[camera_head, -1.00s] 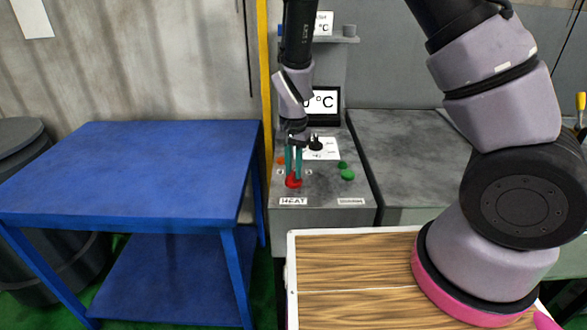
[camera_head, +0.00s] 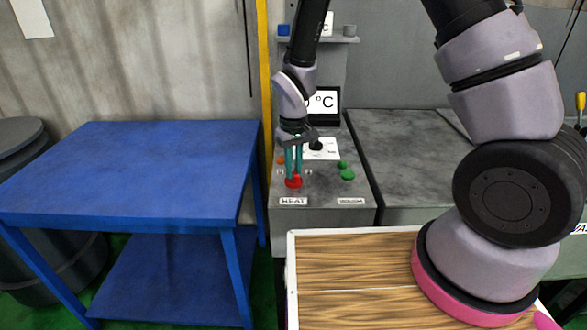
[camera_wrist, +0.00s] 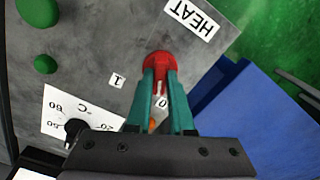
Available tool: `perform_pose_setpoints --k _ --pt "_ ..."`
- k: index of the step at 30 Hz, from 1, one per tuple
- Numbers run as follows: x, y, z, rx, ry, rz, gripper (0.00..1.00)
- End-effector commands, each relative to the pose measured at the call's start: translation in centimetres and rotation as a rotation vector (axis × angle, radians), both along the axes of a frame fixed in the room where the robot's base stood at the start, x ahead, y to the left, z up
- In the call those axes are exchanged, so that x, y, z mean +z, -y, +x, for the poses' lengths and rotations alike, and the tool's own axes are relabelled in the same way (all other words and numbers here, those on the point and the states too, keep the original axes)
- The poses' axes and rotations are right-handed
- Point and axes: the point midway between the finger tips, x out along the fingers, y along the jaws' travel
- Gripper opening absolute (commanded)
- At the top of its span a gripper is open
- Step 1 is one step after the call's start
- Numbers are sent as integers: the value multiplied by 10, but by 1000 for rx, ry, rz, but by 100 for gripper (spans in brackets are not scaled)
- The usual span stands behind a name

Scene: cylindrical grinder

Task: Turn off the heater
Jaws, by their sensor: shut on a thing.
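The red HEAT knob (camera_head: 293,183) sits on the grey control panel (camera_head: 325,190) in the head view, above the HEAT label (camera_head: 293,201). In the wrist view the red knob (camera_wrist: 160,61) lies between the teal fingers. My gripper (camera_head: 293,172) reaches down onto it and is shut on it; its fingers also show in the wrist view (camera_wrist: 160,78). The marks "1" (camera_wrist: 117,79) and "0" (camera_wrist: 162,102) are beside the knob. The fingers hide part of the knob, so its exact setting is unclear. The °C display (camera_head: 324,101) is partly hidden behind my arm.
Green buttons (camera_head: 347,174) and a black dial (camera_head: 316,146) sit right of the knob. A blue table (camera_head: 130,165) stands left, beyond a yellow post (camera_head: 264,80). A wood-topped surface (camera_head: 350,275) is in front of the panel.

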Motion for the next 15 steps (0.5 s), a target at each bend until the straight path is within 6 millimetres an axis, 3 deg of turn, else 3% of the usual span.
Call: perform_pose_setpoints --k 15 --pt "0 0 0 158 1 0 0"
